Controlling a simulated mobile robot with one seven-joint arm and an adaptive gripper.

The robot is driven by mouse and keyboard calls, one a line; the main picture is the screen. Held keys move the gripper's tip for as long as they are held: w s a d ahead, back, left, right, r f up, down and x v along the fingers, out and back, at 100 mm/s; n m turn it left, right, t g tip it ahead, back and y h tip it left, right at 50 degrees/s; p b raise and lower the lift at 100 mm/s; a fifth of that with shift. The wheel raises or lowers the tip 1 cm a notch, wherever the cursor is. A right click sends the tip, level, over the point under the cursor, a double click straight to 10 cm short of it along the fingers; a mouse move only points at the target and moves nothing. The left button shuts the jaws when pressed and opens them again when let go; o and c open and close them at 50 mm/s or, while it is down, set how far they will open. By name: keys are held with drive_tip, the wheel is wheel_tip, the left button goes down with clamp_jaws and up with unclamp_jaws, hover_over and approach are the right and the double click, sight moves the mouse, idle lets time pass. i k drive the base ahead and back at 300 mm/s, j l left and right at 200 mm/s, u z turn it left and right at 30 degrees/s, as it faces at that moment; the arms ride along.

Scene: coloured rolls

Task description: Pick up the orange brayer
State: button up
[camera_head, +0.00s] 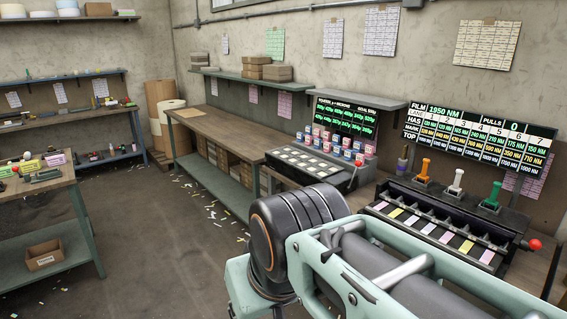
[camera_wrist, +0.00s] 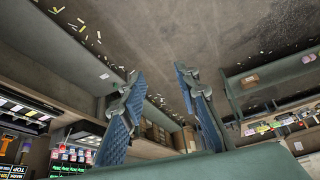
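My gripper's fingers cannot be made out in the head view, where my arm fills the lower middle, apart from the brayer.
A sign board (camera_head: 480,139) stands behind the brayers. A purple-brown bottle-like object (camera_head: 402,160) is left of the orange one, and a red knob (camera_head: 535,244) sticks out at the machine's right. A rack of small coloured jars (camera_head: 335,145) stands further left. The floor (camera_head: 190,250) is mostly open.

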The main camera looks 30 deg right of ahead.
sight(423, 178)
drive_tip(key=z, duration=1.8)
